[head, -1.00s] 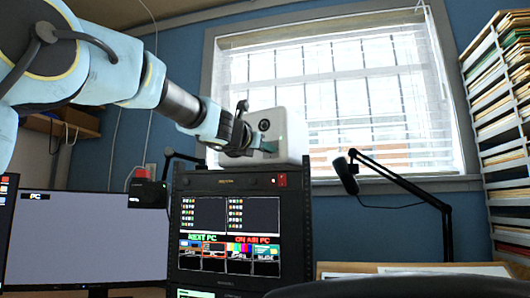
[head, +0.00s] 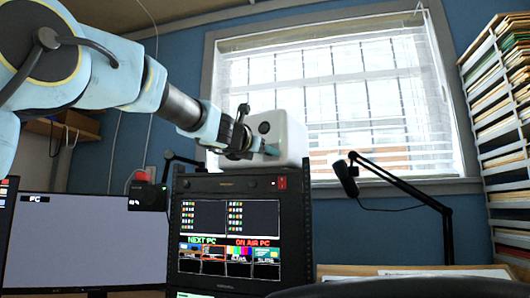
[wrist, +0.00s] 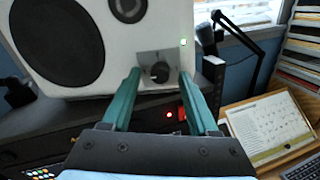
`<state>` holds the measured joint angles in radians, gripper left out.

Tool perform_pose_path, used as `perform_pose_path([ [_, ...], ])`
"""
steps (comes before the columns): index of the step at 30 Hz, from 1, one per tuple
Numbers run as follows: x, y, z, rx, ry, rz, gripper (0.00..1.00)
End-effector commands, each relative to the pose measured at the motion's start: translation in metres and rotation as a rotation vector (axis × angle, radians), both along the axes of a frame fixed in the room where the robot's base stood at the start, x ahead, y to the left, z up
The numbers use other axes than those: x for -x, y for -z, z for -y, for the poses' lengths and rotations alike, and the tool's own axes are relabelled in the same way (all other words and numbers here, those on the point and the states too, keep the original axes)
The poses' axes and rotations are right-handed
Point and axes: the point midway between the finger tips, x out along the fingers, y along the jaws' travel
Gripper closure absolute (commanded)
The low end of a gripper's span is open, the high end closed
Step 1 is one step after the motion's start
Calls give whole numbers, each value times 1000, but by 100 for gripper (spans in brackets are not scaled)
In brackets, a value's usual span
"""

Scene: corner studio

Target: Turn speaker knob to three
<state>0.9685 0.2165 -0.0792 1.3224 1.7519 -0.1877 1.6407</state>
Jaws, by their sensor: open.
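The white speaker (head: 288,128) stands on top of the black equipment rack in the head view. In the wrist view the speaker (wrist: 170,27) fills the upper left, with a dark woofer and a small green light on its front. The knob (wrist: 159,72) is dark and round, on a grey plate at the speaker's lower front. My gripper (wrist: 163,78) has its two teal fingers open, one on each side of the knob in the picture. I cannot tell whether they touch it. In the head view my gripper (head: 268,150) is in front of the speaker, and the knob is hidden there.
The equipment rack (head: 183,188) with its lit screen stands below the speaker. A microphone arm (head: 405,187) stands to the right, before the window. A monitor (head: 75,240) is at left. Paper shelves (head: 497,120) line the right wall.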

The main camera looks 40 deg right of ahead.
Motion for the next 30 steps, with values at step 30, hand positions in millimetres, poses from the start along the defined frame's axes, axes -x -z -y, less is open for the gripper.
perform_pose_path([
  [30, 36, 0, -102, 1, 0, 0, 40],
])
